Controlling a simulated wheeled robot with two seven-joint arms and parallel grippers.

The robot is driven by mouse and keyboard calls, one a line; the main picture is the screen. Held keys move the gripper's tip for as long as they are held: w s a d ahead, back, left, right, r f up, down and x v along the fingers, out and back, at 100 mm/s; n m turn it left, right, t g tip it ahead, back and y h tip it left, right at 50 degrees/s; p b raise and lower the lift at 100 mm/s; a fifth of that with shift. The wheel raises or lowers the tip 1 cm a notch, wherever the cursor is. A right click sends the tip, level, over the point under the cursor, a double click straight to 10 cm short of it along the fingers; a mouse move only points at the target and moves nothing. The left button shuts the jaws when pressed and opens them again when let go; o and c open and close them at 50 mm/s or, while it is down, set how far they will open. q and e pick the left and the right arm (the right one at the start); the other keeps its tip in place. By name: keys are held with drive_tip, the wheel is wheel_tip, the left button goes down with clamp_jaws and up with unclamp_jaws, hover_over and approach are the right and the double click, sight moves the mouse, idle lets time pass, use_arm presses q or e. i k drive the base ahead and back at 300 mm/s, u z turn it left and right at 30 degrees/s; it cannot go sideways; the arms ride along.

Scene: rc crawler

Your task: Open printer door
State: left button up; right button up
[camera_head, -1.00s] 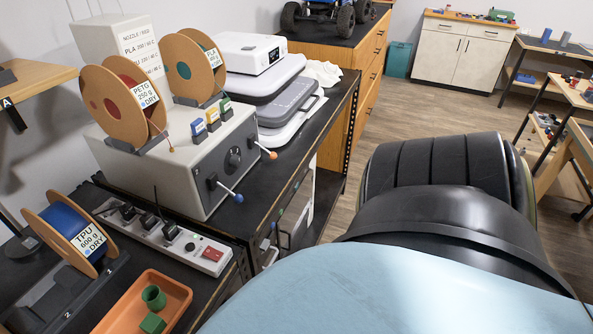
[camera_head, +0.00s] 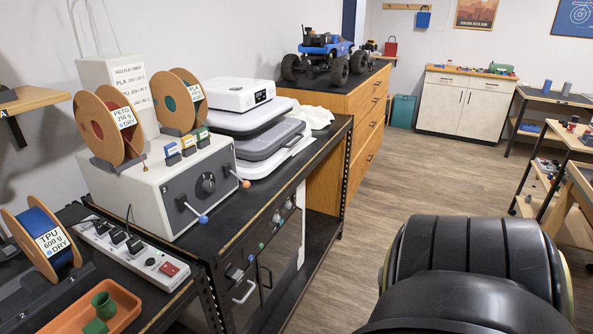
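Under the black-topped bench in the camera_head view, a dark front panel (camera_head: 263,278) shows, with a white handle (camera_head: 244,291) at its left. This may be the printer door; it looks shut, but it is seen at a steep angle. Several small coloured knobs or tools line the front just below the bench top. Neither of my grippers is in view. A large black rounded part at the lower right appears to be my own body.
On the bench (camera_head: 318,152) stand a grey-white box (camera_head: 160,197) with filament spools and stacked white-grey machines (camera_head: 240,95). A power strip (camera_head: 135,255) and orange tray (camera_head: 125,299) are at lower left. A wooden drawer cabinet (camera_head: 353,135) stands beyond. Open floor (camera_head: 375,210) lies right of the bench.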

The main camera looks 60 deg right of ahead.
sight(279, 254)
drive_tip(key=z, duration=0.95)
drive_tip(key=i, duration=0.15)
drive_tip(key=z, duration=0.95)
